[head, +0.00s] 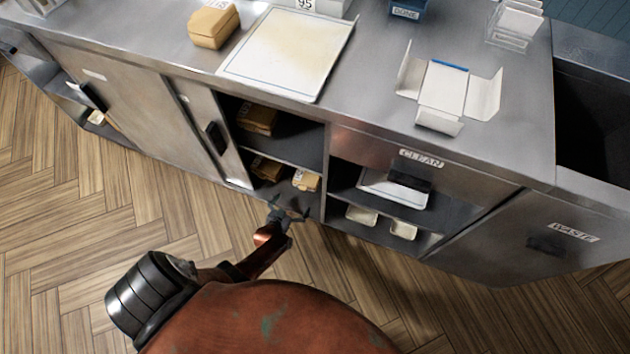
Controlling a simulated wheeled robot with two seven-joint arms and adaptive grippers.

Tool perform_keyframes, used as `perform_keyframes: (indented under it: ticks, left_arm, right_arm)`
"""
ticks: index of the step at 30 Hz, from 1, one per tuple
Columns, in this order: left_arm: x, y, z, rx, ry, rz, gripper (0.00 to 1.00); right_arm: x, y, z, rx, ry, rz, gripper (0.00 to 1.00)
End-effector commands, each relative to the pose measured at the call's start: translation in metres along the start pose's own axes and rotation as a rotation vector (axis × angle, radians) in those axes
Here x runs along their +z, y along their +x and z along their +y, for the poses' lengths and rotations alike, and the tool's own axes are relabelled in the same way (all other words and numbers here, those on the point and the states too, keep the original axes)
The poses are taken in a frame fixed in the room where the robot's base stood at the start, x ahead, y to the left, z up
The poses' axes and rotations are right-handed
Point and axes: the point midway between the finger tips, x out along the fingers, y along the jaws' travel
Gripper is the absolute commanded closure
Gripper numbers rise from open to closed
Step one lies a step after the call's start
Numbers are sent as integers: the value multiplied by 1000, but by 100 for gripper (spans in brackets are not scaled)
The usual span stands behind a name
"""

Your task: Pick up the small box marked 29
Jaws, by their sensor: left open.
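My left gripper (290,211) is open and empty, low in front of the compartment, just below the lower right box in the picture. I cannot tell whether it touches anything. My right gripper is not in view.
On the steel counter (370,100) are a brown box (213,25), a white board (288,50), an unfolded white carton (443,92) and a blue container (408,8). A compartment under the CLEAN label (421,158) holds pale containers (403,230). The wooden floor (110,210) is clear.

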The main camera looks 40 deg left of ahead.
Motion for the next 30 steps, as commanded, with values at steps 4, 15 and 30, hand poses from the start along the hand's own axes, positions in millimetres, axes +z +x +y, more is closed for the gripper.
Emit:
perform_keyframes:
  ticks: [4, 15, 30]
  left_arm:
    - [8, 52, -2, -43, -34, 74, 0]
    - [-14, 97, -6, -88, -71, 160, 0]
    - [-20, 137, -6, -87, -70, 157, 0]
  right_arm:
    - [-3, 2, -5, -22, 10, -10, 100]
    - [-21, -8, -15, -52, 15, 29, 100]
    - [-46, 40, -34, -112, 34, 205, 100]
